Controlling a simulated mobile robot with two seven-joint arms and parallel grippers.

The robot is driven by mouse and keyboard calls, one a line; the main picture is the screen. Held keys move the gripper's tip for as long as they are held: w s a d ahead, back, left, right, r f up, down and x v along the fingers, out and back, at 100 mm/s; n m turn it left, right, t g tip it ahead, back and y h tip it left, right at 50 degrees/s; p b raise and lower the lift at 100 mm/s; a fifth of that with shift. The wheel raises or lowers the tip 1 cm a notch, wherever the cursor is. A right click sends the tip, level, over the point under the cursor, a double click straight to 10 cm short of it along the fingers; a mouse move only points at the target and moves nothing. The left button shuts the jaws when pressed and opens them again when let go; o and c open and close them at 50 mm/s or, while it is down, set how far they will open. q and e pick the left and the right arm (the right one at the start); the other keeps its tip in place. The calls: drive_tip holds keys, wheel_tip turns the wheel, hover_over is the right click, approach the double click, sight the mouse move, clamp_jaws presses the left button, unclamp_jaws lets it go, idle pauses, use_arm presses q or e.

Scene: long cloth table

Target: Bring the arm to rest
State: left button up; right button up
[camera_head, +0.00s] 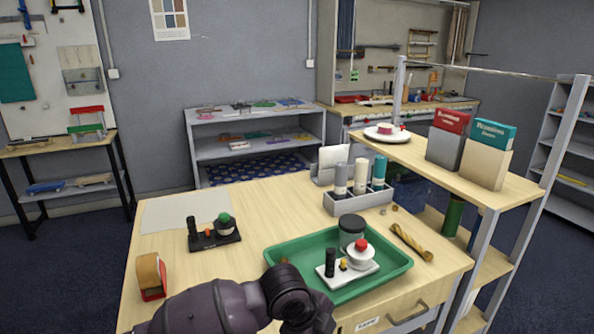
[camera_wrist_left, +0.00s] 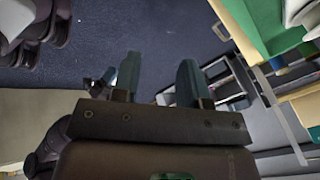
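My left arm (camera_head: 235,307) comes in at the bottom of the head view, bent over the near edge of the wooden table (camera_head: 180,270). Its gripper is hidden or out of frame there. In the left wrist view my left gripper (camera_wrist_left: 158,80) has its two fingers apart with nothing between them, with dark blue floor beyond. My right arm and right gripper are in neither view.
A green tray (camera_head: 401,264) holding a jar (camera_head: 351,231) and a small white block with pegs (camera_head: 331,275) lies close beside the arm. A tape dispenser (camera_head: 151,275), black holder (camera_head: 214,240), bottle rack (camera_head: 358,203) and wooden shelf unit (camera_head: 470,190) stand around.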

use_arm(q)
drive_tip(key=s+a+f+n+t+h, duration=0.1)
drive_tip(key=s+a+f+n+t, duration=0.1)
drive_tip(key=a+f+n+t, duration=0.4)
drive_tip(key=s+a+f+n+t+h, duration=0.1)
drive_tip(key=s+a+f+n, duration=0.25)
drive_tip(key=a+n, duration=0.45)
drive_tip(key=s+a+f+n+t+y, duration=0.1)
drive_tip(key=s+a+f+n+y, duration=0.2)
drive_tip(key=a, duration=0.6)
drive_tip(key=s+a+f+n+t+y, duration=0.1)
drive_tip(key=s+a+f+n+y, duration=0.2)
drive_tip(key=s+a+n, duration=0.3)
drive_tip(key=s+a+y, duration=0.1)
drive_tip(key=s+a, duration=0.2)
drive_tip(key=s, duration=0.1)
drive_tip(key=shift+s+a+f+n+t, duration=0.2)
drive_tip(key=shift+f+n+t, duration=0.1)
drive_tip(key=shift+f+n, duration=0.1)
drive_tip(key=shift+d, duration=0.1)
